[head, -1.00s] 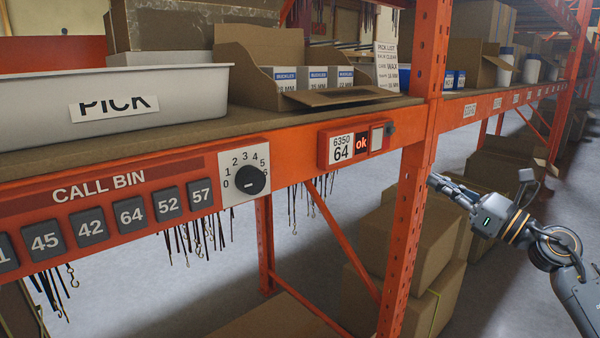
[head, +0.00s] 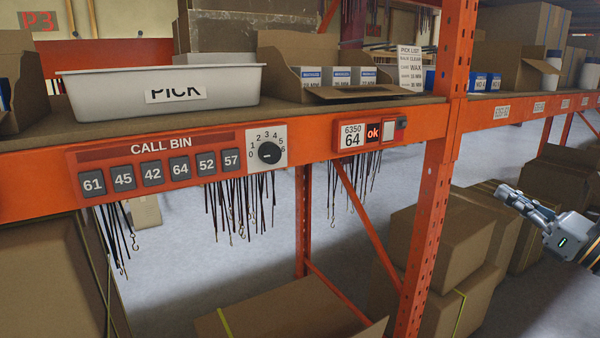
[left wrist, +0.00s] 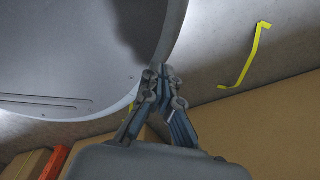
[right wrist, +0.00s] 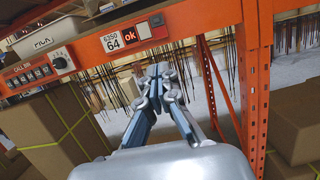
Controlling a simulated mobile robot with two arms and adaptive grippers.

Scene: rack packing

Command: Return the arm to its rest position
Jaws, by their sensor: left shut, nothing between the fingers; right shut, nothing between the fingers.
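My right gripper (head: 512,196) is at the right side of the head view, in front of the cardboard boxes and right of the orange upright. It is shut and empty. In the right wrist view its closed fingers (right wrist: 160,75) point toward the rack, apart from it. My left gripper is outside the head view. In the left wrist view its fingers (left wrist: 163,78) are together with nothing between them, in front of a large grey rounded surface that may be part of my own body.
The orange rack (head: 430,190) carries a CALL BIN panel (head: 160,165), a dial (head: 268,152) and a label unit reading 64 and ok (head: 352,140). A white PICK bin (head: 110,88) and open cartons stand on its shelf. Brown boxes (head: 440,235) stand below; grey floor shows behind.

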